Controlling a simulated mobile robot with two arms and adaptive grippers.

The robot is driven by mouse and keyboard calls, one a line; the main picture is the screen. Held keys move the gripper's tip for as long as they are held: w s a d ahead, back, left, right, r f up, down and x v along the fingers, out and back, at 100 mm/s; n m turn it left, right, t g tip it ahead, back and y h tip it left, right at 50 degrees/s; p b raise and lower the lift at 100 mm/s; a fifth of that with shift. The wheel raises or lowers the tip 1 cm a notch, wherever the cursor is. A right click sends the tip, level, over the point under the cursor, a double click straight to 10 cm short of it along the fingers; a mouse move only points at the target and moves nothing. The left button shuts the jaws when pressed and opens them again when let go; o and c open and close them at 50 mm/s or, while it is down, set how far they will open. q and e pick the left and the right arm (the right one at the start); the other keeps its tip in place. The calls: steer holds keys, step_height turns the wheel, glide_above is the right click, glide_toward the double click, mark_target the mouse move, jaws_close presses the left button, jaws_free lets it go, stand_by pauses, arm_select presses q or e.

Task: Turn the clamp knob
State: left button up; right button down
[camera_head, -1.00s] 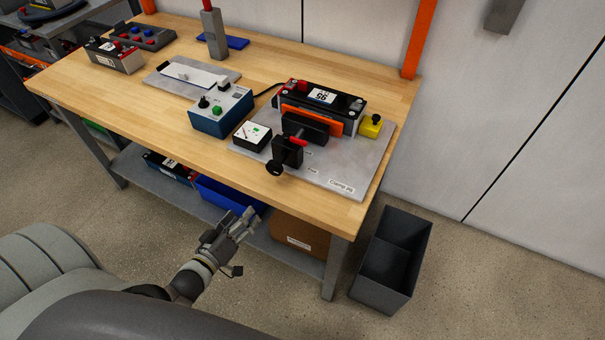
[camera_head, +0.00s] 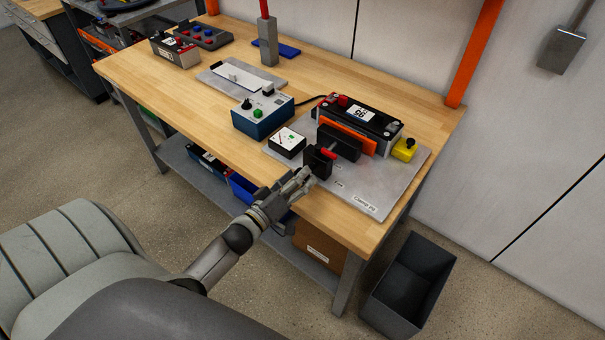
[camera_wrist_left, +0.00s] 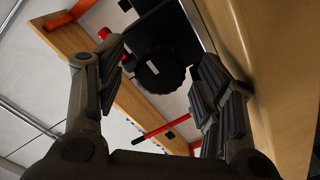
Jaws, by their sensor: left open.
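The clamp jig's grey metal plate (camera_head: 375,192) lies at the bench's front right. On it stands the black clamp block (camera_head: 318,160) with a red part on top, facing a black pressure plate (camera_head: 340,143). The round black ribbed clamp knob (camera_wrist_left: 160,73) shows in the left wrist view, between the two fingers and apart from both. In the head view the gripper hides the knob. My left gripper (camera_head: 301,181) is open at the bench's front edge, right in front of the clamp block; its fingers also show in the left wrist view (camera_wrist_left: 155,60). My right gripper is not in view.
A battery module (camera_head: 359,118) sits behind an orange plate on the jig. A white-faced meter (camera_head: 287,142), a blue control box (camera_head: 263,117) and a yellow button box (camera_head: 404,149) stand nearby. A dark bin (camera_head: 410,285) stands on the floor to the right.

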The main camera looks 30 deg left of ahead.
arm_select(q)
steer(key=shift+w+d, duration=0.1)
steer(key=shift+w, duration=0.9)
steer(key=shift+c, duration=0.4)
steer(key=c, duration=1)
